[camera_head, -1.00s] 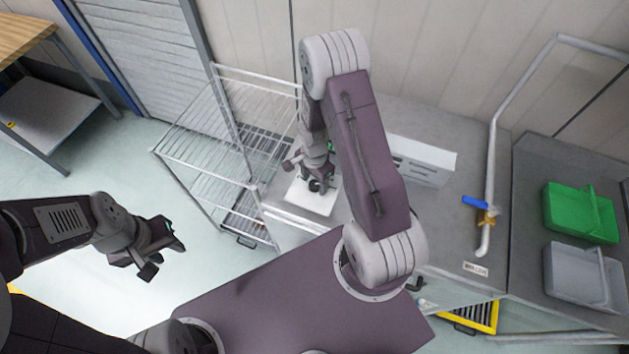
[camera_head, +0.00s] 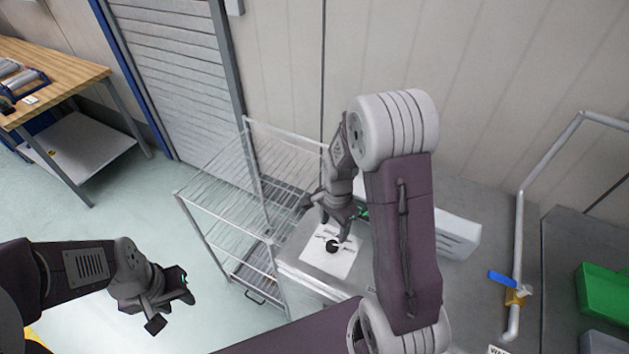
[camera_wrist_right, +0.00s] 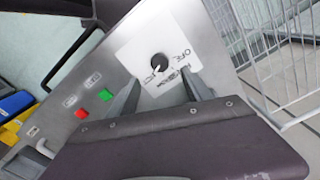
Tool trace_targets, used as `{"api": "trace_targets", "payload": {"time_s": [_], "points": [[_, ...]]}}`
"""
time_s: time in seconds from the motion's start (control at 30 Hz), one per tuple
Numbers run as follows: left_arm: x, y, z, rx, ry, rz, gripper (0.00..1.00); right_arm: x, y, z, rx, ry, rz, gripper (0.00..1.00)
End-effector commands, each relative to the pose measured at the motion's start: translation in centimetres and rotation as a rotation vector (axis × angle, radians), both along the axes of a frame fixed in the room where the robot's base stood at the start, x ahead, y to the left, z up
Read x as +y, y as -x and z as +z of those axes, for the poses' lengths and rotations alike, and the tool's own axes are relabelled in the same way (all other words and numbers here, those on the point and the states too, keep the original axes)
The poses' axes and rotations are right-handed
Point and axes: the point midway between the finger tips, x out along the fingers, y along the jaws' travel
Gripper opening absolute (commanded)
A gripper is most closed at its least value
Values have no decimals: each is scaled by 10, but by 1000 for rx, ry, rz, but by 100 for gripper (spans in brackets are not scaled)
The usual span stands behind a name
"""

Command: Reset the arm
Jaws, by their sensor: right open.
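My right gripper (camera_head: 336,216) is in the middle of the head view, above a white panel (camera_head: 345,262) with a black knob (camera_head: 332,246). In the right wrist view the gripper (camera_wrist_right: 163,92) is open and empty, its two fingers apart. The black knob (camera_wrist_right: 159,61) on the white panel (camera_wrist_right: 140,45) lies beyond the fingertips, clear of them. Lettering reading "OFF" shows beside the knob. My left gripper (camera_head: 170,299) hangs at the lower left of the head view, over the floor. Its fingers look apart, with nothing between them.
A wire rack (camera_head: 215,190) stands left of the panel. A red button (camera_wrist_right: 82,113) and a green button (camera_wrist_right: 105,94) sit on the grey surface. Open floor is at left.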

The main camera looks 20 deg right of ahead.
Motion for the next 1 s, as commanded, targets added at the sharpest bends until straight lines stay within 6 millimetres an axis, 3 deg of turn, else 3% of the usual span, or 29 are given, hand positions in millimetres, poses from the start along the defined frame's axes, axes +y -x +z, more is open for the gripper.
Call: {"api": "trace_targets", "payload": {"time_s": [0.17, 0.27, 0.33, 0.4, 0.5, 0.6, 0.7, 1.0], "points": [[0, 0, -4, 0, 0, 0, 36, 1, -1, -4, -2, 0, 5, 59], [0, 0, -30, 0, 0, 0, 36, 13, -11, -3, -72, 7, 45, 59], [0, 0, -53, 0, 0, 0, 36, 29, 2, -1, -119, 9, 120, 59], [0, 0, -71, 1, 0, 0, 36, 43, 30, -3, -147, 21, 376, 59], [0, 0, -72, 1, 0, 0, 36, 50, 63, -2, -141, 38, 737, 59], [0, 0, -66, 0, 0, 0, 36, 50, 83, -3, -108, 40, 1003, 59], [0, 0, -66, 0, 0, 0, 36, 50, 87, -5, -99, 44, 1171, 59], [0, 0, -66, 0, 0, 0, 36, 50, 86, -5, -99, 49, 1251, 59]]}}
